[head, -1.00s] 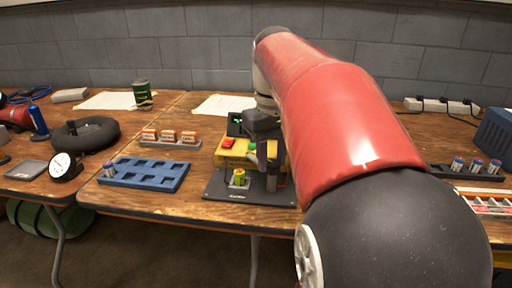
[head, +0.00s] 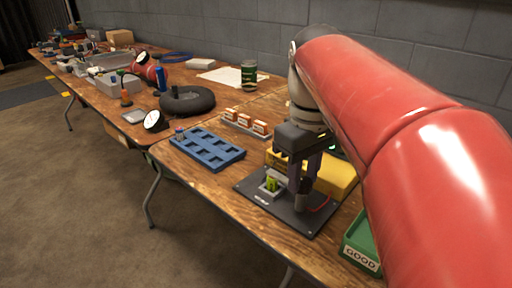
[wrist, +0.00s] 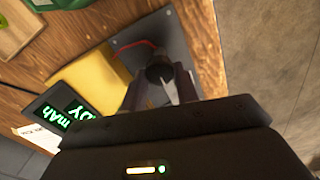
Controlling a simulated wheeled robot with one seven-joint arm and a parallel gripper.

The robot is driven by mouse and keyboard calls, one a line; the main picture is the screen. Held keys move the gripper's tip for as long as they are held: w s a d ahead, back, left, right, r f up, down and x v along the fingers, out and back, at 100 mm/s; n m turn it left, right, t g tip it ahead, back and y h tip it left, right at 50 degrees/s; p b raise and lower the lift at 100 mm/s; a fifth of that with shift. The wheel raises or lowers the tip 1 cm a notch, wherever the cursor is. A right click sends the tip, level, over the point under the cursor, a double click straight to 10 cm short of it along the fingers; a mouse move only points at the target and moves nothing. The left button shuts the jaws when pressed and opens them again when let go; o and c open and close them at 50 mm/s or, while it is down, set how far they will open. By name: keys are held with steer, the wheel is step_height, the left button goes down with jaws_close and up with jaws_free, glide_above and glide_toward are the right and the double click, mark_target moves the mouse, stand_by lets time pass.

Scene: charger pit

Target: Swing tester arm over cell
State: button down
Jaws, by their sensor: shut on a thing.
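The tester has a black base plate (head: 262,196) and a yellow body (head: 338,178). A yellow-green cell (head: 271,184) stands upright in a small grey holder at the plate's front left. My gripper (head: 302,180) points down over the plate, just right of the cell, beside a dark post (head: 304,198). It is shut on the tester arm, which is mostly hidden between the fingers. In the wrist view the fingers (wrist: 160,92) reach toward the post's round dark top (wrist: 160,68) with a red wire behind. The cell is not visible there. The tester's display (wrist: 66,112) shows green text.
A blue compartment tray (head: 207,150) lies left of the tester, with one cell at its far left. A rack of small orange-white boxes (head: 245,123) stands behind it. A green bin marked GOOD (head: 362,245) is at the right front. The table's front edge is close.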

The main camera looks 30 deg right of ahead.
mark_target(302, 180)
stand_by(0.3)
steer(key=c, duration=1.1)
jaws_free()
steer(key=shift+o, duration=0.2)
steer(key=shift+r, duration=0.15)
step_height(302, 180, up, 8)
steer(key=shift+f+p, duration=0.2)
steer(key=shift+p, duration=0.45)
